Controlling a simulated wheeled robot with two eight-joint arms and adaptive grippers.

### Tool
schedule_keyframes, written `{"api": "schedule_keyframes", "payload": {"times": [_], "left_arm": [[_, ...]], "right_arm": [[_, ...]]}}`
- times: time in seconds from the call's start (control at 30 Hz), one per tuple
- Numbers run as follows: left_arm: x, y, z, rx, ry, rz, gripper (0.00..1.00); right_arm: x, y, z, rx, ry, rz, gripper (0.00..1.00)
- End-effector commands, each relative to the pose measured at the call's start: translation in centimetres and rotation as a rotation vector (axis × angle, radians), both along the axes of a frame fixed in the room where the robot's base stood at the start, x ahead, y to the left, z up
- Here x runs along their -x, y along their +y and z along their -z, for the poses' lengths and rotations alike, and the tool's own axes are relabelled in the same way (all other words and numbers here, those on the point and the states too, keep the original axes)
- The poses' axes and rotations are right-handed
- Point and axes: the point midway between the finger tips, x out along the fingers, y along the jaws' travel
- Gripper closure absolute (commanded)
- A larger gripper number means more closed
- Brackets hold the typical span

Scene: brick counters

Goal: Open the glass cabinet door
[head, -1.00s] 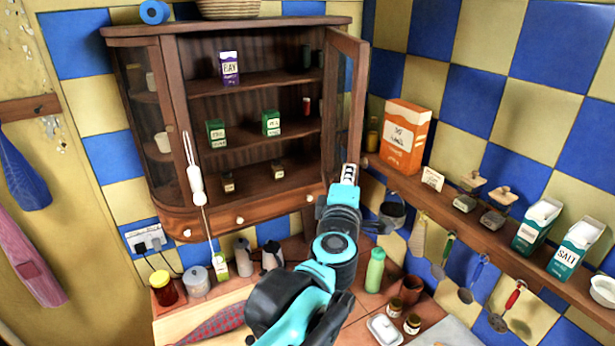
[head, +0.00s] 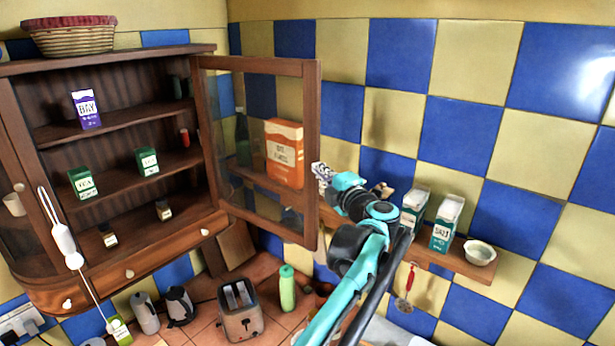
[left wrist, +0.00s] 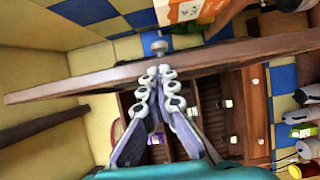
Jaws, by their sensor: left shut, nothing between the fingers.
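The glass cabinet door (head: 311,150) stands wide open, swung out to the right of the wooden cabinet (head: 110,55). Its shelves are exposed. In the left wrist view the door's wooden frame (left wrist: 90,82) crosses the picture, with a small round knob (left wrist: 158,47) on its far side. My left gripper (head: 320,174) is shut and empty at the door's free edge. In the left wrist view its fingertips (left wrist: 164,70) are at the frame, opposite the knob; I cannot tell whether they touch it. My right gripper is not in view.
A wall shelf (head: 465,264) right of the door holds cartons and a bowl (head: 480,252). An orange box (head: 285,153) shows through the door glass. A toaster (head: 240,308) and a green bottle (head: 287,288) stand on the counter below. The cabinet holds several small boxes.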

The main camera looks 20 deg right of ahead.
Motion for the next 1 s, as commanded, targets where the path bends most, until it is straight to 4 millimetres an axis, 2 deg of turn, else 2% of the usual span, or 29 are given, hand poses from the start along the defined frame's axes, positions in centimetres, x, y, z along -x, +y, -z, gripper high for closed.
{"api": "schedule_keyframes", "payload": {"times": [0.23,0.73,0.87,1.0], "left_arm": [[-1.1,-1.1,0.0,0.0,0.0,-0.004,1.0],[-1.0,-1.4,0.0,0.0,0.0,0.0,1.0],[0.1,-1.7,0.0,0.0,0.0,0.001,1.0],[2.7,-2.1,0.0,0.0,0.0,0.003,1.0]], "right_arm": [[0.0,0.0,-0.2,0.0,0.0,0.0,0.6],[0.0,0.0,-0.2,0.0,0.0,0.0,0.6],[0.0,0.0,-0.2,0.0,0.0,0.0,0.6],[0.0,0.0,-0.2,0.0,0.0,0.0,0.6]]}}
